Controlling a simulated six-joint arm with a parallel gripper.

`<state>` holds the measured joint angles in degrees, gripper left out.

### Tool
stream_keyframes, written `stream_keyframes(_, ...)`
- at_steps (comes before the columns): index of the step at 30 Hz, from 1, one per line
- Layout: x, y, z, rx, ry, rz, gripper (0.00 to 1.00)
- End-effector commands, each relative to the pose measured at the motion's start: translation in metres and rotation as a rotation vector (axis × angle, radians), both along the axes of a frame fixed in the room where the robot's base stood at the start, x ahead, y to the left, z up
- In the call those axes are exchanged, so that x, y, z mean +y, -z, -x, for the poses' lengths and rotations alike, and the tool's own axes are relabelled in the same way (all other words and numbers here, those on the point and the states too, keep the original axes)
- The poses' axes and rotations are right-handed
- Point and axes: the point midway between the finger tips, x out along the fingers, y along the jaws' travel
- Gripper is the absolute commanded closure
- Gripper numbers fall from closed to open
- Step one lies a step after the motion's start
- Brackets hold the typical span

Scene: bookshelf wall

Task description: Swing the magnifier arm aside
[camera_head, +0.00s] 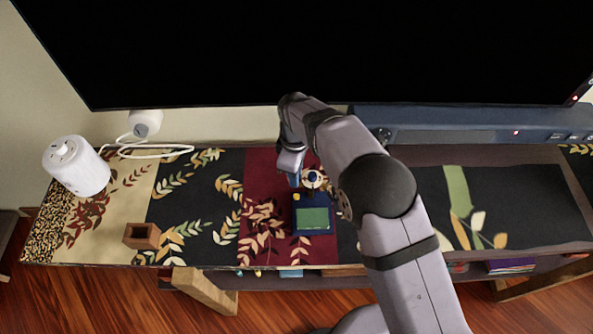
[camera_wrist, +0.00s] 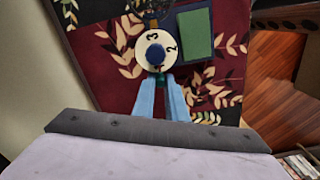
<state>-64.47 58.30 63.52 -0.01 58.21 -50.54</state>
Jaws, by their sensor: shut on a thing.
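A dark blue device with a green panel (camera_head: 312,218) sits on the dark red part of the cloth. A cream dial (camera_head: 312,179) with a blue centre is at its back edge. In the wrist view the dial (camera_wrist: 157,50) shows the numerals 3 and 2, and the green panel (camera_wrist: 195,34) is to its right. My gripper (camera_wrist: 160,82) has its light blue fingers closed on a small teal piece at the dial's near rim. In the head view my gripper (camera_head: 294,180) is just left of the dial.
A large black screen (camera_head: 300,50) and a blue soundbar (camera_head: 450,122) stand behind. A white cylinder (camera_head: 76,166) with a cable is at the left. A small open wooden box (camera_head: 142,236) is near the front edge. The patterned cloth between is clear.

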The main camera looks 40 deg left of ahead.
Motion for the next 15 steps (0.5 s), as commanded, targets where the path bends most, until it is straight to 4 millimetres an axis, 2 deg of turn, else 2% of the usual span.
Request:
stream_keyframes(6,-0.0028,-0.0009,0.0043,-0.001,-0.12,-0.003,1.0)
stream_keyframes(15,-0.0049,-0.0012,0.0063,-0.001,-0.188,-0.003,1.0)
